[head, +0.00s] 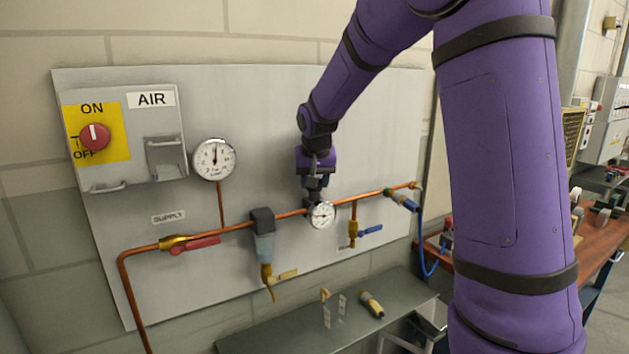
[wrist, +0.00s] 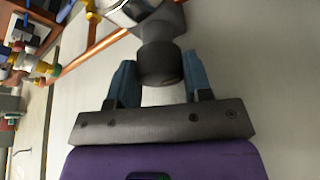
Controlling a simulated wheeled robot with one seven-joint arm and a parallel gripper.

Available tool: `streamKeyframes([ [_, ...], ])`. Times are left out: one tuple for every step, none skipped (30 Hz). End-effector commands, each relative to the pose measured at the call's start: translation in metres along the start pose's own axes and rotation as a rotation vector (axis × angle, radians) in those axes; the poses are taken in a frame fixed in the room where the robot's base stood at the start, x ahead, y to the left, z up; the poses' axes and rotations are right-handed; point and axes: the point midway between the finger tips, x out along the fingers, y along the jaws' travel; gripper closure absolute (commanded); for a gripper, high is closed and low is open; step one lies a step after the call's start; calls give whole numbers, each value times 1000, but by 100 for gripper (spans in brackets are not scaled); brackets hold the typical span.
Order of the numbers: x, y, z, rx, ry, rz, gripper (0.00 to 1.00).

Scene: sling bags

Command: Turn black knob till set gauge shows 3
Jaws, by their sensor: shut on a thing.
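The black knob (wrist: 160,63) sits between the two blue-grey fingers of my gripper (wrist: 160,78) in the wrist view, and my gripper is shut on it. In the head view my gripper (head: 314,186) reaches the knob from above, just over the copper pipe, and mostly hides it. The set gauge (head: 321,214) is the small round white dial right below my gripper. Its needle and numbers are too small to read surely. In the wrist view only part of the gauge (wrist: 128,12) shows at the top edge, beyond the knob.
The copper pipe (head: 285,215) runs across the grey panel (head: 270,120). A larger gauge (head: 214,159), a red-handled supply valve (head: 195,244), a filter (head: 263,236) and a blue-handled valve (head: 368,230) surround it. A grey shelf (head: 270,335) lies below.

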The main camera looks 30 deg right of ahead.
Motion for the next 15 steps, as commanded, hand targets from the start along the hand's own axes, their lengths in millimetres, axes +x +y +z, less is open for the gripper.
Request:
streamKeyframes([
  [-1, 0, -1, 1, 2, -1, 78],
  [-1, 0, -1, 0, 2, -1, 78],
  [-1, 0, -1, 0, 2, -1, 78],
  [-1, 0, -1, 0, 2, -1, 78],
  [-1, 0, -1, 0, 2, -1, 78],
  [-1, 0, -1, 0, 2, -1, 78],
  [-1, 0, -1, 0, 2, -1, 48],
  [-1, 0, -1, 0, 2, -1, 41],
  [-1, 0, -1, 0, 2, -1, 31],
  [-1, 0, -1, 0, 2, -1, 29],
  [-1, 0, -1, -1, 2, -1, 29],
  [0, 0, -1, -1, 2, -2, 29],
  [0, -1, 0, -1, 2, -2, 29],
  [0, -1, 0, -2, 2, -2, 29],
  [0, -1, 0, -2, 2, -2, 29],
])
